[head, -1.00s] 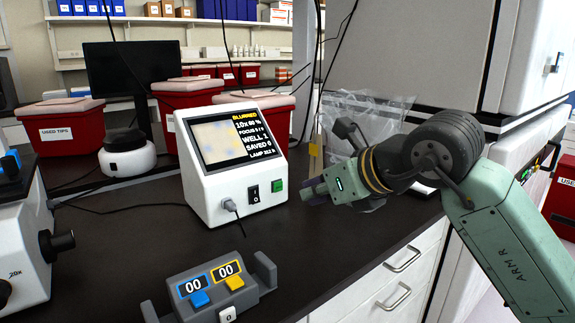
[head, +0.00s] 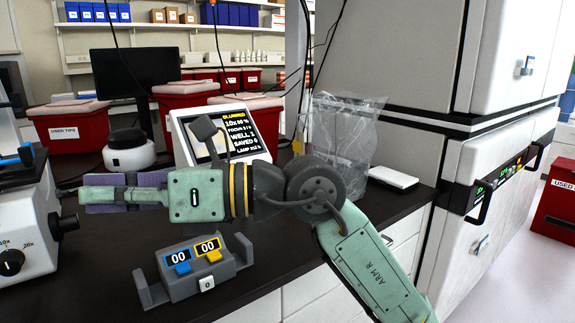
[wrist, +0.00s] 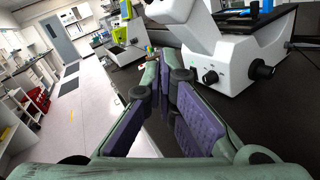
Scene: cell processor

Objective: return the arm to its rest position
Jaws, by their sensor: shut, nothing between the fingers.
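My gripper (head: 82,195) points left in the head view, above the dark bench. Its purple-padded fingers are shut with nothing between them. My arm reaches in from the lower right and partly covers the white screen unit (head: 185,150) behind it. In the wrist view, the fingers (wrist: 162,66) extend forward beside the white microscope (wrist: 225,60). The microscope (head: 30,235) also stands at the left edge of the head view, close to the fingertips; I cannot tell whether they touch.
A grey counter box (head: 195,280) showing 00 and 00 sits below my gripper. Red bins (head: 70,130) stand behind.

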